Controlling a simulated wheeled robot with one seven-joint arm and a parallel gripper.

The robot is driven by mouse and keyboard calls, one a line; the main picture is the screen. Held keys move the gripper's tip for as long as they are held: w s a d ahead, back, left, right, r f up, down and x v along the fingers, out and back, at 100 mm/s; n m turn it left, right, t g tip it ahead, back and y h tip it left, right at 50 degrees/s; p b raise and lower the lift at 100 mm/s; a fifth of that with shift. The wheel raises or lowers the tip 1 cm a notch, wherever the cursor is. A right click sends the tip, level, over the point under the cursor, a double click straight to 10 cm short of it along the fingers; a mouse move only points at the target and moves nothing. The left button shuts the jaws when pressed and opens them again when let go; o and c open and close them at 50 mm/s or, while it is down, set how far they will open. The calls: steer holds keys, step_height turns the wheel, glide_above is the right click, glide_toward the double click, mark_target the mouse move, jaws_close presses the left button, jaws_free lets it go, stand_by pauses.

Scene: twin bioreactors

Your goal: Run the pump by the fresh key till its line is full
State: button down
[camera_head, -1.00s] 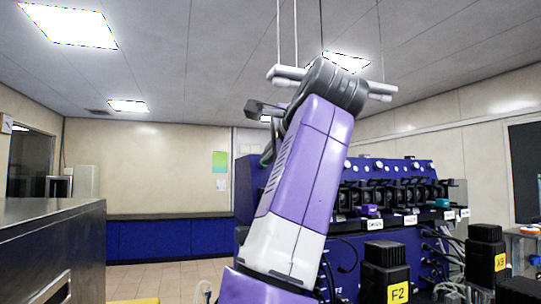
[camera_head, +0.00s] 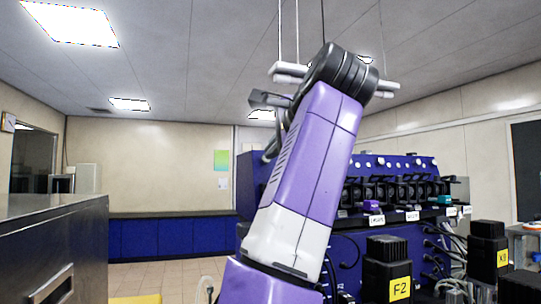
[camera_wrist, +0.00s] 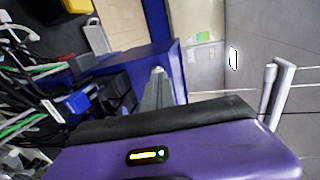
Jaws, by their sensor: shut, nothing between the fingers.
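A row of black pump heads (camera_head: 398,190) runs along the front of a blue bioreactor unit (camera_head: 350,252) in the head view. A purple part (camera_head: 372,207) and a teal part (camera_head: 444,200) sit among them. White labels (camera_head: 412,216) below are too small to read, so I cannot tell which pump or key is the fresh one, nor how full its line is. My gripper (camera_wrist: 158,72) shows in the wrist view as grey, tapered fingers, shut and empty. It appears to touch nothing. In the head view it is hidden behind my purple arm.
A dark metal cabinet (camera_head: 50,240) is at left. Cables and a blue connector (camera_wrist: 77,101) crowd the left of the wrist view. Open floor (camera_head: 165,278) lies behind.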

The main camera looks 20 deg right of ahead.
steer(key=shift+s, duration=0.2)
steer(key=v, duration=0.6)
steer(key=shift+b, duration=0.45)
stand_by(0.4)
